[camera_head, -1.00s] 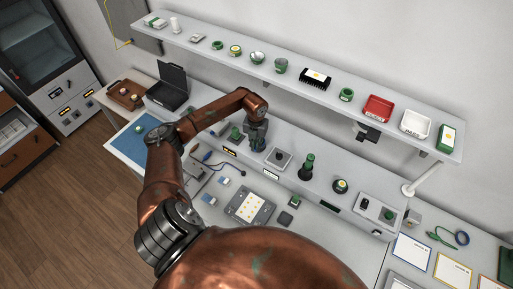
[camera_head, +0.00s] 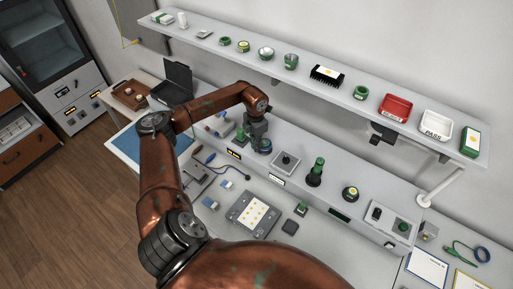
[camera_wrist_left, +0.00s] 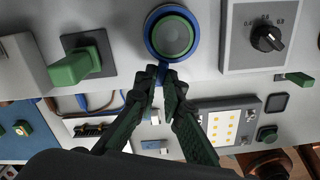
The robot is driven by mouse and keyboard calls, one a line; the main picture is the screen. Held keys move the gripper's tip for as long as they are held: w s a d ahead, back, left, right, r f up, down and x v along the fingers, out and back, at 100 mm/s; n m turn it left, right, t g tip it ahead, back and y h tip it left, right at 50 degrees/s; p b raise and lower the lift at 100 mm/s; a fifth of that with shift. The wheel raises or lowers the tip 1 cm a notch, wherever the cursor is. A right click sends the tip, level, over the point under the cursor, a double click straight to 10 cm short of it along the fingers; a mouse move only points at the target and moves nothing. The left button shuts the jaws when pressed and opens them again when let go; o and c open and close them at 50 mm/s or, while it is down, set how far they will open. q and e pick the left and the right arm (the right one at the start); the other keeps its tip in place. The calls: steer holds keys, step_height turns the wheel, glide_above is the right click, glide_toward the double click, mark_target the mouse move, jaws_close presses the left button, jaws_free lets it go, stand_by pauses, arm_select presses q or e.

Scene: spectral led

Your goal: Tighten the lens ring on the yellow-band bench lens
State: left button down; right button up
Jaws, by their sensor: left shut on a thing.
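I see no yellow band on this piece. A dark round piece with a yellow top (camera_head: 350,193) stands farther right on the ledge. My right gripper is not in view.
A grey box with a black knob (camera_wrist_left: 266,38) stands right of the blue ring, and a green handle (camera_wrist_left: 72,68) stands left. A dark green upright post (camera_head: 316,172) is on the ledge. The wall shelf (camera_head: 300,66) holds several parts and trays above.

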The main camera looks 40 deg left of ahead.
arm_select(q)
steer(key=shift+a+r, duration=0.1)
stand_by(0.4)
steer(key=c, duration=2)
jaws_free()
steer(key=shift+c, duration=0.2)
step_height(320, 180, up, 12)
